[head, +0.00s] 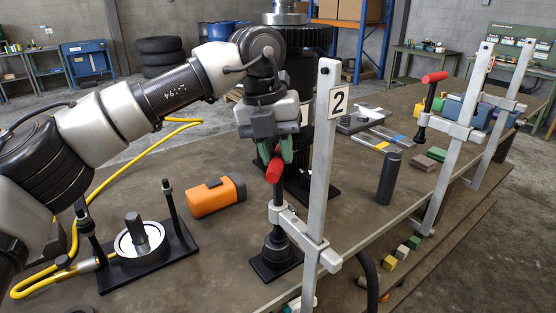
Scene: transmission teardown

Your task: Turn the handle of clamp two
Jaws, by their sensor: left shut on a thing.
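Clamp two (319,175) stands upright at the table's front edge, a grey bar with a white plate marked "2" near its top. Its red handle (273,171) sits atop the clamp's screw, left of the bar. The screw runs down through the clamp's arm to a black foot piece above a dark base plate. My left gripper (275,154) comes down from above, and its green-tipped fingers are shut on the upper part of the red handle. The handle is tilted. My right gripper is not in view.
Another clamp with a red handle (434,77) stands to the right. An orange box-like tool (216,196) lies left of clamp two. A black fixture with a round metal part (139,241) is at the lower left. A dark cylinder (389,179) stands right of the bar.

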